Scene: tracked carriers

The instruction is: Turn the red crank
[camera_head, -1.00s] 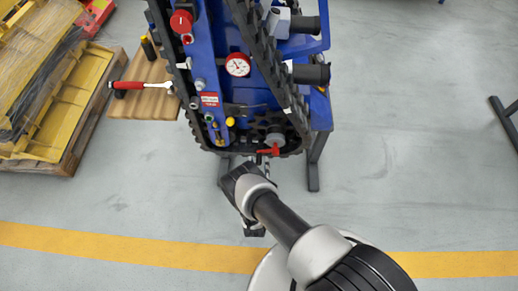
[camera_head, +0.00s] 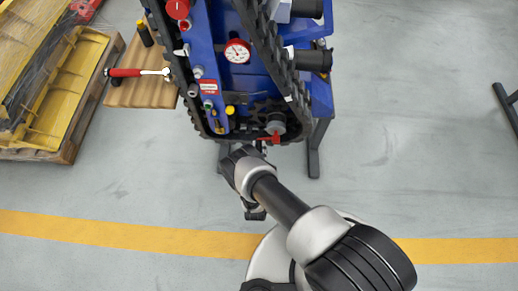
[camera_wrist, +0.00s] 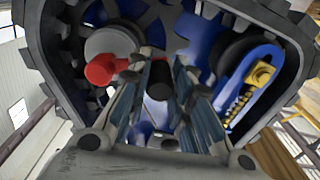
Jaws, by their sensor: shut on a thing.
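The red crank (camera_head: 275,138) is at the near lower end of the blue tracked carrier (camera_head: 215,60), by a grey round hub. In the wrist view, the crank's red arm (camera_wrist: 104,69) reaches from in front of a grey disc on the left towards my fingers. A dark cylindrical handle (camera_wrist: 160,80) is between the fingertips. My gripper (camera_wrist: 168,76) is shut on the crank at this handle. In the head view my gripper (camera_head: 262,150) is just below the crank, its fingertips partly hidden by my wrist.
Black toothed tracks (camera_wrist: 45,45) frame the carrier's end close around my fingers. A yellow fitting with a spring (camera_wrist: 260,75) is on the right. A red-handled ratchet (camera_head: 135,72) lies on a wooden board at left, beside a yellow-loaded pallet. The floor at right is largely clear.

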